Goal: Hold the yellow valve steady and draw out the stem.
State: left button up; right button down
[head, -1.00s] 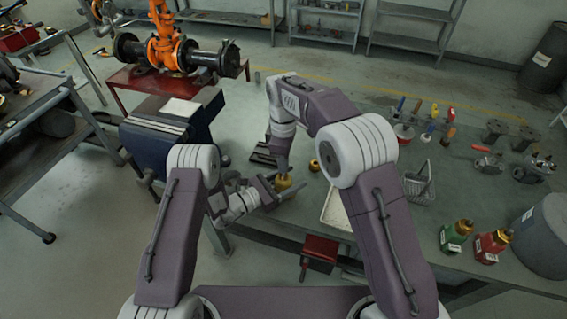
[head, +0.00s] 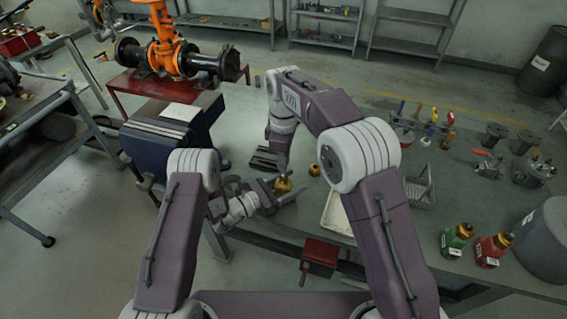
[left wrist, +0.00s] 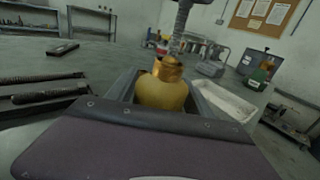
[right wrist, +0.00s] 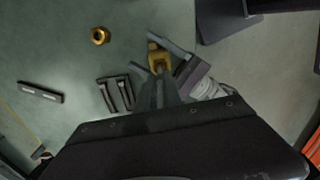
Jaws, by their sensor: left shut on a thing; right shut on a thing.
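The yellow valve (head: 283,186) stands over the workbench, and its rounded body (left wrist: 162,92) with a brass collar fills the left wrist view's middle. My left gripper (head: 277,190) is shut around the body from the side, one finger on each side. My right gripper (head: 283,170) comes down from above and is shut at the valve's top, on the stem. The stem is mostly hidden by the fingers. The right wrist view shows the valve (right wrist: 158,58) at the tips of my right fingers, with my left gripper beside it.
A brass nut (head: 314,169) lies on the bench beyond the valve. Dark bars (right wrist: 116,94) lie nearby. A pale tray (left wrist: 226,101) and a wire basket (head: 418,186) are to the right. A red vise (head: 320,256) hangs at the front edge.

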jog(key=shift+r, duration=1.8)
pick_arm(q)
jog(key=o, duration=1.9)
jog(key=shift+c, duration=0.2)
jog(key=shift+a, duration=0.1)
jog(key=v, duration=1.2)
